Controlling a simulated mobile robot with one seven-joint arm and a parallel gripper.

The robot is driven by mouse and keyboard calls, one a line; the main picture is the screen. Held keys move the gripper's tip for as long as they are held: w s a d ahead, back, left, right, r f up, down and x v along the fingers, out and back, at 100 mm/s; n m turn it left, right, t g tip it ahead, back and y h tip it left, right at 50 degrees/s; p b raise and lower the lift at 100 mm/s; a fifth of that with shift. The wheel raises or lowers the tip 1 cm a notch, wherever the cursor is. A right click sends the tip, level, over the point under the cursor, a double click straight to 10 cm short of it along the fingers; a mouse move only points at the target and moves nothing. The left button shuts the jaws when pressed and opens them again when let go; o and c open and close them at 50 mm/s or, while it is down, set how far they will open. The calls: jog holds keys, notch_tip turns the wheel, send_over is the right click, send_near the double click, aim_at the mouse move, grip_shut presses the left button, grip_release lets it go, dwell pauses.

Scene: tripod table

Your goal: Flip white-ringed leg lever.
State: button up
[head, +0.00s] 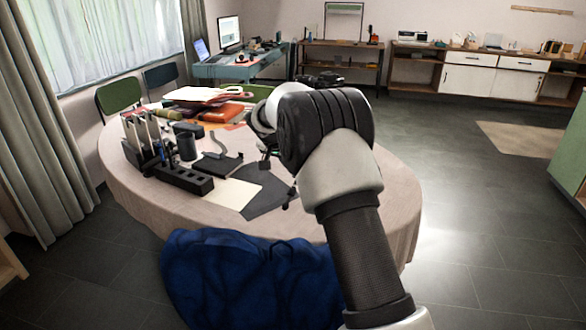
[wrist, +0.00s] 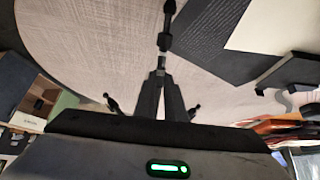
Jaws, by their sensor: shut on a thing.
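In the wrist view my gripper (wrist: 160,76) points at a black tripod leg (wrist: 165,38) lying over the tablecloth. Its two dark fingers come together at the leg's near section, with a small pale grey piece between the tips. The gripper is shut on this part, which I take to be the leg lever; its shape is mostly hidden by the fingers. A white ring is not clear at this size. Two dark knobbed ends (wrist: 112,103) show either side of the fingers. In the head view my arm hides the gripper and most of the tripod; one dark leg end (head: 287,199) shows.
The round table (head: 135,195) has a pale cloth. A black rack (head: 184,178), a dark cup (head: 185,147), a dark grey mat (head: 268,195) and books (head: 215,112) lie to the left. A blue-draped chair (head: 235,280) stands in front.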

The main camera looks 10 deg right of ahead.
jog(key=shift+w+r, duration=0.15)
jog(key=shift+r, duration=0.15)
jog(key=shift+d+r, duration=0.15)
jog(key=shift+r, duration=0.1)
grip_shut()
jog(key=shift+w+d+r+p, duration=0.25)
jog(key=shift+w+r+p, duration=0.15)
jog(key=shift+p, duration=0.3)
jog(key=shift+w+d+r+p, duration=0.15)
jog(key=shift+d+p, duration=0.05)
jog(key=shift+p, duration=0.1)
jog(key=shift+o, duration=1)
grip_release()
